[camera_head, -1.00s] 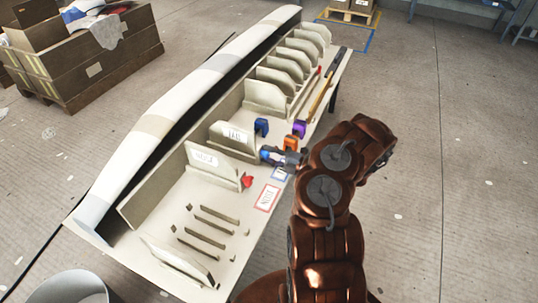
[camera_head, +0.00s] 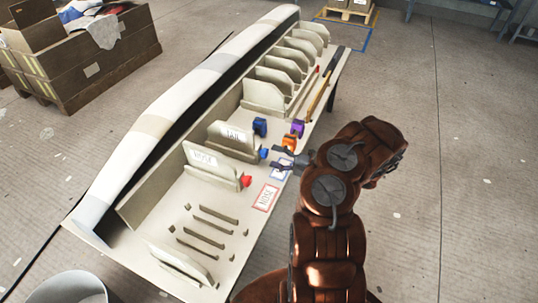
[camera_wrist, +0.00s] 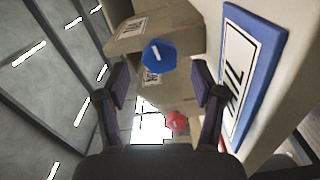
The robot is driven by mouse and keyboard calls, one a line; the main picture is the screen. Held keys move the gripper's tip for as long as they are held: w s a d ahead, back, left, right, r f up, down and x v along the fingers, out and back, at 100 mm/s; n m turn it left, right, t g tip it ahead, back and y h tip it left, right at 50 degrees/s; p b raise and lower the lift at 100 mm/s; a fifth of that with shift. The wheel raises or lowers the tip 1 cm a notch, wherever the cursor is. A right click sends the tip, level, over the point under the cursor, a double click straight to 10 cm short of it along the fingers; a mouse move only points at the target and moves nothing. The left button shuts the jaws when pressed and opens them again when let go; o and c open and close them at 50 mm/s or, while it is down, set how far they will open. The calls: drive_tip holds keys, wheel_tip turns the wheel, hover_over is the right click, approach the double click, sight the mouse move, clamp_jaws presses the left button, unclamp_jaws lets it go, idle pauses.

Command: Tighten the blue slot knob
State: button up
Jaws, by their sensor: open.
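The blue slot knob (camera_head: 263,153) sits at the right end of the labelled upright mould plate (camera_head: 230,140). In the wrist view the blue knob (camera_wrist: 160,56) is many-sided, with a short slanted white mark on its face. My gripper (camera_head: 278,158) is open and empty, just right of the knob and apart from it. In the wrist view my gripper (camera_wrist: 161,84) has one finger on each side, with the knob beyond and between the tips.
A red knob (camera_head: 246,181) is on the nearer plate (camera_head: 212,166). Blue (camera_head: 260,126), orange (camera_head: 289,142) and purple (camera_head: 298,128) clamp-like pieces stand close behind the gripper. A blue-framed label (camera_wrist: 254,62) lies close on the wrist view's right. Open floor lies right of the table.

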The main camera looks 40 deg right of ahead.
drive_tip(key=v, duration=0.8)
drive_tip(key=shift+s, duration=0.15)
drive_tip(key=shift+d, duration=0.1)
